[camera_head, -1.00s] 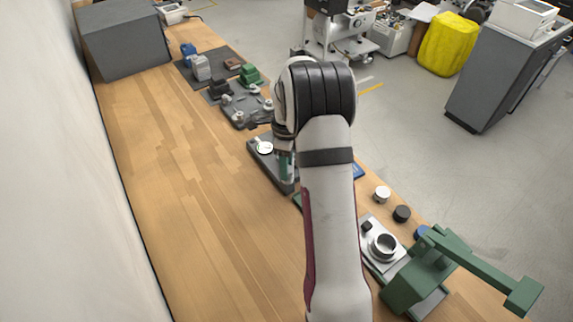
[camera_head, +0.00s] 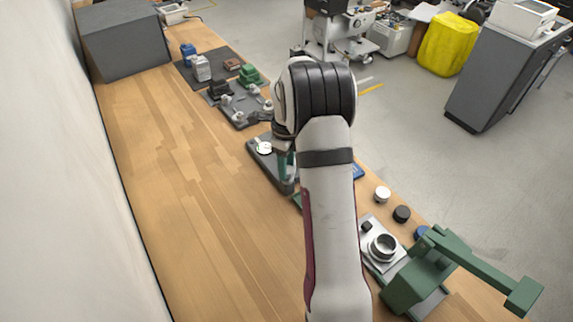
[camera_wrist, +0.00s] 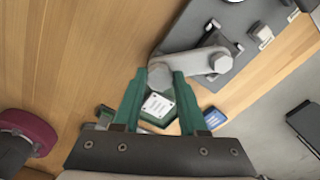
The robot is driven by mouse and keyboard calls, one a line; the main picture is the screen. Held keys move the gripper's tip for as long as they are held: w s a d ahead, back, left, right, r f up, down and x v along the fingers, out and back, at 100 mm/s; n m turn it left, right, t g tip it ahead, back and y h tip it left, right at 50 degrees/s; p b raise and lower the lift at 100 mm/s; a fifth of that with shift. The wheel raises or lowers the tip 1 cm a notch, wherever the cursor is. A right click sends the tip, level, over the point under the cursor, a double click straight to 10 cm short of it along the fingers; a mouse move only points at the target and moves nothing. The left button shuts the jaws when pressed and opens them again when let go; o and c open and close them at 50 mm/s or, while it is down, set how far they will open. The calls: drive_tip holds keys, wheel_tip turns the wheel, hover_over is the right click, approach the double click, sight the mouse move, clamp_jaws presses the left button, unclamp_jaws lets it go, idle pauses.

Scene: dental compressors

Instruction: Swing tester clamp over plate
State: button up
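The tester clamp is a grey swing arm (camera_wrist: 205,62) with a rounded pivot end on a dark plate (camera_wrist: 240,45) at the upper right of the wrist view. Its free end is a faceted grey knob (camera_wrist: 160,76). My gripper (camera_wrist: 160,80) has green fingers, and their tips meet both sides of this knob. In the head view my gripper (camera_head: 285,163) is over the dark tester base (camera_head: 258,162), beside a round white dial (camera_head: 264,148). My arm hides the clamp there.
A green press (camera_head: 420,280) stands at the lower right. A fixture plate (camera_head: 235,120) lies beyond the tester. The wooden bench is clear on the left.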

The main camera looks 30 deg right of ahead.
drive_tip(key=o, duration=0.4)
drive_tip(key=shift+o, duration=0.2)
wheel_tip(320, 180, up, 16)
drive_tip(key=shift+f, duration=0.1)
drive_tip(key=s+a+r+n, duration=0.3)
drive_tip(key=s+a+n, duration=0.55)
drive_tip(key=a, duration=0.35)
drive_tip(key=s+a+f+n+y, duration=0.1)
drive_tip(key=s+a+f+n, duration=0.1)
drive_tip(key=s+a+n, duration=0.4)
drive_tip(key=s+a+f+n, duration=0.3)
drive_tip(key=s+a+n, duration=0.3)
drive_tip(key=s+n, duration=0.4)
drive_tip(key=s, duration=0.3)
drive_tip(key=shift+s+y, duration=0.15)
drive_tip(key=shift+y, duration=0.25)
